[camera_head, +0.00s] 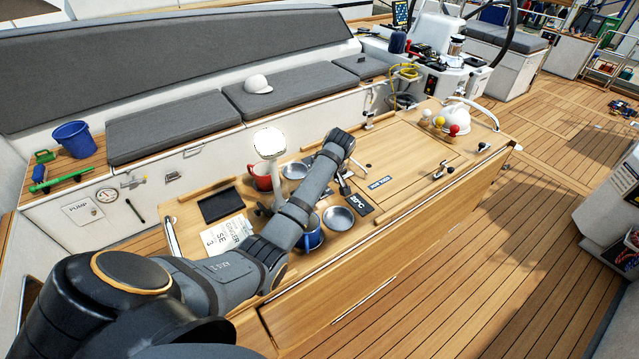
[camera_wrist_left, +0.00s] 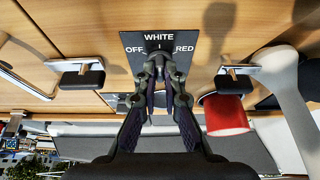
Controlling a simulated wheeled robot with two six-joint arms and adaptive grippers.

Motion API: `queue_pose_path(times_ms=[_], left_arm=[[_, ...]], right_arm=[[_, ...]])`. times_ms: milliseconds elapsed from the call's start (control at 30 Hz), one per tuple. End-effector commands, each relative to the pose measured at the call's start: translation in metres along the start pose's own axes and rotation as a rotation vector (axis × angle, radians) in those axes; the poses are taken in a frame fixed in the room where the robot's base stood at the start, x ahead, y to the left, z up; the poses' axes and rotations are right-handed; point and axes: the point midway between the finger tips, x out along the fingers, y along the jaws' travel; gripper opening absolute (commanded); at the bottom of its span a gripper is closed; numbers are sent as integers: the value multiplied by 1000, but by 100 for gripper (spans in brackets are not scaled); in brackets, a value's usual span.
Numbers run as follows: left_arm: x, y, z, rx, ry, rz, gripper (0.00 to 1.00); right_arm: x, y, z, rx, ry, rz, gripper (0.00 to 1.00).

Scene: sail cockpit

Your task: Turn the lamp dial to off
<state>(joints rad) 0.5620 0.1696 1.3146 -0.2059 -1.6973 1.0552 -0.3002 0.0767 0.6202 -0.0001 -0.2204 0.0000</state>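The lamp dial's black plate (camera_wrist_left: 133,40) shows in the left wrist view, with OFF at left, WHITE at top and RED at right. My left gripper (camera_wrist_left: 159,68) is at the dial, its two fingertips close together around the small knob (camera_wrist_left: 158,46). The fingers hide much of the knob; what shows points towards WHITE. In the head view, my left gripper (camera_head: 344,184) is low over the wooden table, partly behind my arm. The lamp (camera_head: 269,143) has a bright white head on a pale stem and stands left of the gripper. My right gripper is not in view.
A red mug (camera_head: 263,178), metal bowls (camera_head: 338,218) and a blue mug (camera_head: 312,240) stand around my arm. The table's middle right is mostly clear.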

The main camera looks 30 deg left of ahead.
Motion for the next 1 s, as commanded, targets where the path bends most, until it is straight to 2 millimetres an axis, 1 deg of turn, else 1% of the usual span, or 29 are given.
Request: queue_pose_path(times_ms=[267,467,767,1000], left_arm=[[0,0,0,-6,0,-3,0],[-1,1,-1,-60,0,-25,0],[-1,3,-1,-266,1,-112,0],[2,5,-2,-478,2,-198,0]], right_arm=[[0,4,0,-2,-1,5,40],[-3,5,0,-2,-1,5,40],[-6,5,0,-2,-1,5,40],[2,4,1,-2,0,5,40]])
